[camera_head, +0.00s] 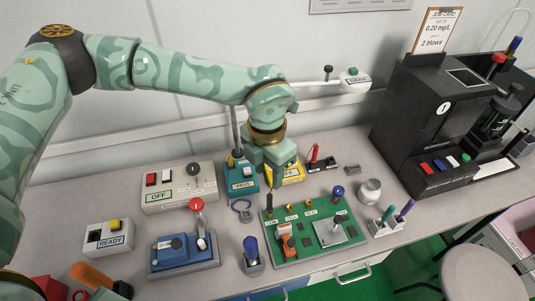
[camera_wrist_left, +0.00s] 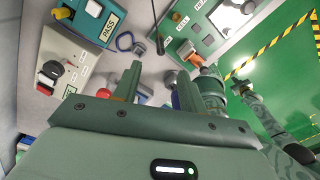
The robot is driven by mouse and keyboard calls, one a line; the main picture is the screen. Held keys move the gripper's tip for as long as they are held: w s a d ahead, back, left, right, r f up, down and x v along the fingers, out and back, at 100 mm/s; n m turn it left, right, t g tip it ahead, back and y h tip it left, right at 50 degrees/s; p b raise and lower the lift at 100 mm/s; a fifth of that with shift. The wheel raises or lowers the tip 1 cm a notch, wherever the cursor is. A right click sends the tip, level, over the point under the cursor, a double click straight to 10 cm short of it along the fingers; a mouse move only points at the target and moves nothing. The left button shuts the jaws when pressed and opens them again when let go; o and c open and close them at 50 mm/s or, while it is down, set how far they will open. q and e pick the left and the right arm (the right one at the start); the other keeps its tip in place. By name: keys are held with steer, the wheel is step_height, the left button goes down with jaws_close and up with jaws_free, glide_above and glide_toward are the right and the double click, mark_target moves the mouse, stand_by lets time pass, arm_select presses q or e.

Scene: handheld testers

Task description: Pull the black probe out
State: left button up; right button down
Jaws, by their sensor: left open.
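The black probe (camera_head: 269,205) stands upright at the COM spot, at the left back corner of the green board (camera_head: 310,250). In the left wrist view the black probe (camera_wrist_left: 156,38) shows as a thin dark rod beyond the fingertips, apart from them. My left gripper (camera_head: 268,163) points down behind the board, near the yellow box, and is up and back from the probe. In the left wrist view my left gripper (camera_wrist_left: 160,72) has its fingers apart with nothing held between them. My right gripper cannot be made out.
A teal PASS box (camera_head: 241,183) and a yellow box (camera_head: 290,173) stand behind the board. A red probe (camera_head: 314,155) stands on a black base further back. A blue-knobbed stand (camera_head: 251,250) is close left of the board. A grey cup (camera_head: 370,191) is on its right.

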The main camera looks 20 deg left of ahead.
mark_target(269, 194)
arm_select(q)
step_height(269, 194, down, 11)
steer(key=b, duration=0.2)
steer(key=shift+d+r+b, duration=0.1)
steer(key=shift+r+b, duration=0.1)
steer(key=shift+b, duration=0.1)
steer(key=shift+f, duration=0.4)
jaws_close()
steer(key=c, duration=0.8)
jaws_free()
steer(key=shift+r, duration=0.1)
jaws_close()
